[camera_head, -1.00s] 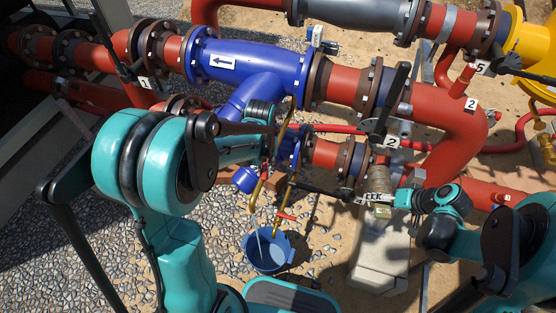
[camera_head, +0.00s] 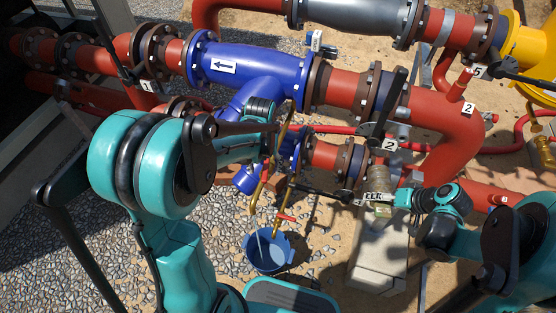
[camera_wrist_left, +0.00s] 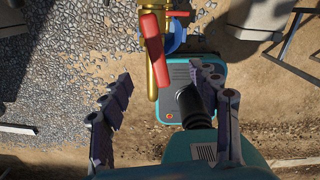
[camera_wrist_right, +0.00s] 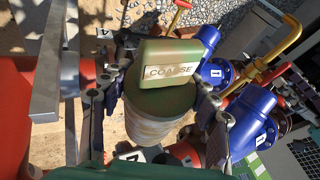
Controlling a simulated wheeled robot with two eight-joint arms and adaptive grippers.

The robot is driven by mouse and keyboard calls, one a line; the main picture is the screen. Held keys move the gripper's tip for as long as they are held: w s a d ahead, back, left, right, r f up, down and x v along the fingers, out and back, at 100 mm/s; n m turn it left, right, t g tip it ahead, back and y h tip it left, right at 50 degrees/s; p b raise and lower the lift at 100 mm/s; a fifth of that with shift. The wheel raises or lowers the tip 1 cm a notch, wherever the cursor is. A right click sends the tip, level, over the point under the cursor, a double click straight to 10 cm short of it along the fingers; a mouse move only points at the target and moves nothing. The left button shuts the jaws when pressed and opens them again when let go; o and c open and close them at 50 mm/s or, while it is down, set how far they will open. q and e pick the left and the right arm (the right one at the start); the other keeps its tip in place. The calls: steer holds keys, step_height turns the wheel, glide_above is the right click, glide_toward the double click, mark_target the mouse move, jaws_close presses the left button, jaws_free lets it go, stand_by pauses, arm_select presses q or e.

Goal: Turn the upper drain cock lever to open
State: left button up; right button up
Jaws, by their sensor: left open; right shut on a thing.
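A red drain cock lever (camera_wrist_left: 152,48) on a brass pipe (camera_wrist_left: 150,20) shows in the left wrist view. Its lower end points down between the fingers of my left gripper (camera_wrist_left: 160,88), which is open, with a gap on both sides. In the head view my arm hides most of that gripper. Another red lever (camera_head: 286,217) sits lower on the brass drain pipes, above a blue bucket (camera_head: 262,250). My right gripper (camera_wrist_right: 158,100) is shut on a green-topped, pale cylindrical part (camera_wrist_right: 165,72) marked "COARSE".
A blue strainer body (camera_head: 255,68) and red pipes (camera_head: 440,115) cross behind the drain pipes. Black valve levers (camera_head: 378,115) stand near my right gripper. A concrete block (camera_head: 375,262) stands at lower right. Gravel and sand surround the bucket.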

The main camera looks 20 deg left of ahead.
mark_target(265, 174)
arm_select(q)
step_height(265, 174, up, 5)
steer(key=p, duration=0.2)
steer(key=shift+f+p, duration=0.15)
steer(key=shift+p, duration=0.25)
arm_select(e)
step_height(265, 174, up, 4)
steer(key=shift+f, duration=0.2)
arm_select(q)
steer(key=shift+f, duration=0.1)
arm_select(e)
steer(key=shift+f, duration=0.1)
